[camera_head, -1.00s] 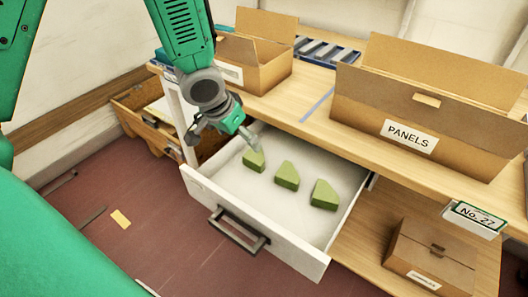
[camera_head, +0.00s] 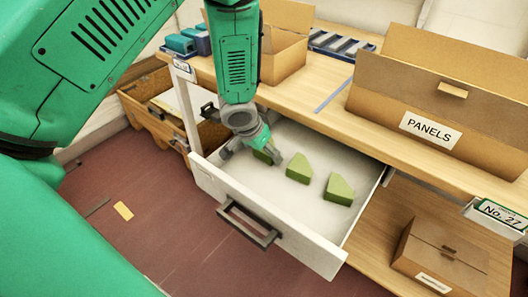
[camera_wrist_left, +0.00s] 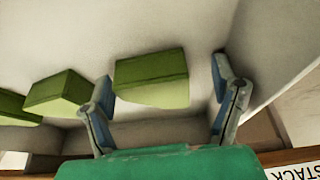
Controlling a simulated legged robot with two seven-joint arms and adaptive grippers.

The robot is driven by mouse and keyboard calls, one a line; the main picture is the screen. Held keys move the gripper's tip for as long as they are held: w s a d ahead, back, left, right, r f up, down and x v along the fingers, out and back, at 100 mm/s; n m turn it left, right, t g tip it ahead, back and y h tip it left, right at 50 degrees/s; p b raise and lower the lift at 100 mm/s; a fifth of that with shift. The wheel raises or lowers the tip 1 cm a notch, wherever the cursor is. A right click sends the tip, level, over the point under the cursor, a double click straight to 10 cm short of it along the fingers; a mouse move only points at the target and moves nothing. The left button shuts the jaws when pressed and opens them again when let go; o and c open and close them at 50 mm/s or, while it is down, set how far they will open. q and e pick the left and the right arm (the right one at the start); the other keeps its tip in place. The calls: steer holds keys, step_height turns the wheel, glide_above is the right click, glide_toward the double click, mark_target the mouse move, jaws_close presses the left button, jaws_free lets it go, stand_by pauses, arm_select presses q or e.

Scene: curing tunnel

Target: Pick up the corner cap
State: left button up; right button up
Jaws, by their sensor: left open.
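Three green wedge-shaped blocks, which look like the corner caps, lie in the open white drawer. In the head view the leftmost corner cap (camera_head: 264,158) is partly hidden by my left gripper (camera_head: 249,155). The middle corner cap (camera_head: 298,169) and the right corner cap (camera_head: 338,190) lie clear of it. In the left wrist view my left gripper (camera_wrist_left: 163,78) is open, with one corner cap (camera_wrist_left: 152,80) between its fingers. The cap is near the left finger, with a wider gap on the right; I cannot tell whether it is touched. My right gripper is out of view.
The white drawer (camera_head: 235,198) has raised walls and a dark handle (camera_head: 247,224). Above it is the wooden table (camera_head: 310,118), bearing a PANELS box (camera_head: 400,115) and another open carton (camera_head: 287,58). A closed carton (camera_head: 440,262) sits on the lower shelf. The drawer's right part has bare floor.

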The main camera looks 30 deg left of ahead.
arm_select(q)
steer(key=shift+d+r, duration=0.2)
steer(key=shift+d, duration=0.3)
steer(key=c, duration=1)
steer(key=shift+o, duration=0.2)
steer(key=shift+d, duration=0.1)
